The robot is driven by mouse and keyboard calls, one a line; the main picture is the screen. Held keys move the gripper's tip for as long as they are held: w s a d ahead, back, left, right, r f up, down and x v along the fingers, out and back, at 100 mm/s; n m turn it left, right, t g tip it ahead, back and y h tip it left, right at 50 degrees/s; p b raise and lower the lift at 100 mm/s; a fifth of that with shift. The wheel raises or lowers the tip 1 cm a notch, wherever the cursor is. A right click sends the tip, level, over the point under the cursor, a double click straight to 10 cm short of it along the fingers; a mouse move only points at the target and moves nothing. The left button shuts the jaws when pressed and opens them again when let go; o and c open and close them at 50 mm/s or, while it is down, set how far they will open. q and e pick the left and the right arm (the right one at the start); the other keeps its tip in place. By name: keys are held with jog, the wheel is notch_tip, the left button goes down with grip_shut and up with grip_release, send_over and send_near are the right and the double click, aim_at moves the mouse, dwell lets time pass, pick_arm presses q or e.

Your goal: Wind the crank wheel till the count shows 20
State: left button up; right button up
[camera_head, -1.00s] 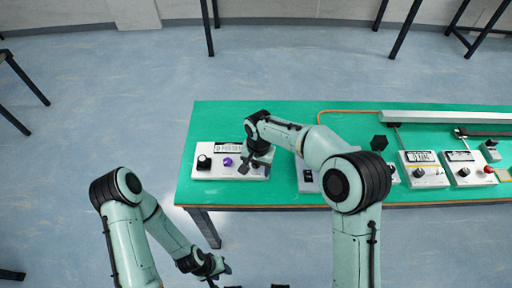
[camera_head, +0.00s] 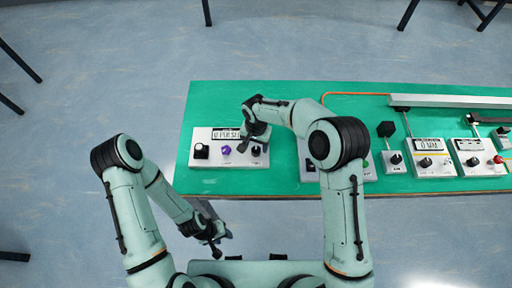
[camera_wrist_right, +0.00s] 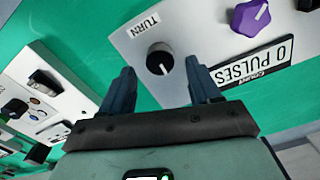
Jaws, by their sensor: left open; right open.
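A white panel (camera_head: 205,180) stands at the left end of the green table. It carries a black knob (camera_head: 201,151) at left, a purple knob (camera_head: 226,149), and a black knob (camera_head: 255,151) at right. In the right wrist view, the black knob (camera_wrist_right: 159,59) beside the word TURN is seen between the fingers of my right gripper (camera_wrist_right: 158,82), which is open. Whether the fingers are level with that knob cannot be told. The count display (camera_wrist_right: 250,72) reads 0 PULSES. My left gripper (camera_head: 218,244) is open and empty, in front of the table's near edge.
A second panel (camera_head: 308,168) stands right of the first, partly behind my right arm. More control boxes (camera_head: 434,166) and a pale rail (camera_head: 450,101) fill the right part of the green table (camera_head: 290,92). An orange cable runs along the back.

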aim_at(256, 150)
jog(key=shift+f, duration=1.6)
jog(key=c, duration=1)
jog(key=shift+c, duration=0.2)
